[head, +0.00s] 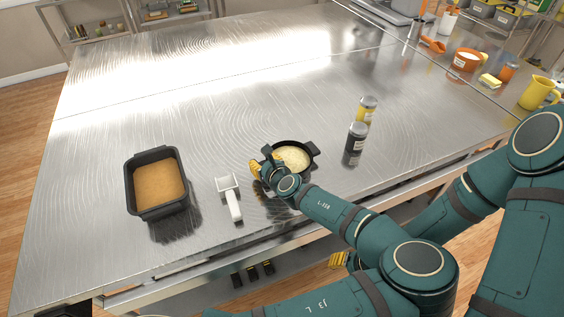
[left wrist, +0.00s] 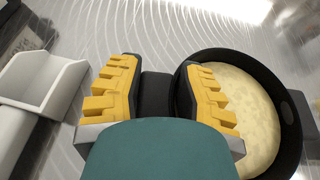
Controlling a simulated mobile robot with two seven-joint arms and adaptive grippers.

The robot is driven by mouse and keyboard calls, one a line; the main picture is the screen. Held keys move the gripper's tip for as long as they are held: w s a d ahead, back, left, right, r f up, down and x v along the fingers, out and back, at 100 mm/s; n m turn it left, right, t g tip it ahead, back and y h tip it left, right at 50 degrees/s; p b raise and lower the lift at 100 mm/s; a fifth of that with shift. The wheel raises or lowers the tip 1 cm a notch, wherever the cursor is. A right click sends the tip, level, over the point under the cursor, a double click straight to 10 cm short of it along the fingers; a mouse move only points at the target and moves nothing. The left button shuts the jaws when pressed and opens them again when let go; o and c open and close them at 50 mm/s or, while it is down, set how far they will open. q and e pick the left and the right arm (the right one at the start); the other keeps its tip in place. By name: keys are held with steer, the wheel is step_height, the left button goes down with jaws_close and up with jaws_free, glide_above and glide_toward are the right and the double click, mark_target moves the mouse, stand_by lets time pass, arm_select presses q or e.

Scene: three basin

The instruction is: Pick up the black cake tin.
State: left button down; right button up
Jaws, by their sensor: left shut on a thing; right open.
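A round black tin (head: 312,152) with pale filling and small side handles stands on the steel table. My left gripper (head: 262,168) is at its left side, with its yellow fingers shut on a black handle. The left wrist view shows the handle between the fingers and the round tin (left wrist: 290,120) to the right. Part of the tin is hidden by my gripper. A rectangular black tin (head: 130,190) with a brown filling stands at the left, apart from my grippers. My right gripper (head: 340,260) is low beyond the table's front edge, mostly hidden by my arm, open.
A white scoop (head: 229,195) lies just left of my left gripper. Two jars, one dark (head: 356,140) and one yellow-labelled (head: 367,110), stand to the right. The table's back is clear.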

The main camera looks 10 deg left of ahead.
arm_select(q)
steer(key=shift+r, duration=0.15)
step_height(320, 180, up, 10)
steer(key=p, duration=0.7)
steer(key=shift+f+p, duration=0.2)
steer(key=shift+p, duration=0.2)
stand_by(0.4)
steer(key=c, duration=1.4)
jaws_free()
jaws_close()
steer(key=shift+f, duration=0.1)
steer(key=shift+t+h, duration=0.3)
steer(key=shift+h, duration=0.3)
steer(key=shift+s+d+f+b, duration=0.1)
steer(key=shift+s+f+b, duration=0.05)
steer(key=shift+f+b, duration=1.2)
steer(key=shift+s+f+b, duration=0.1)
steer(key=shift+f+b, duration=0.7)
steer(key=shift+f, duration=0.9)
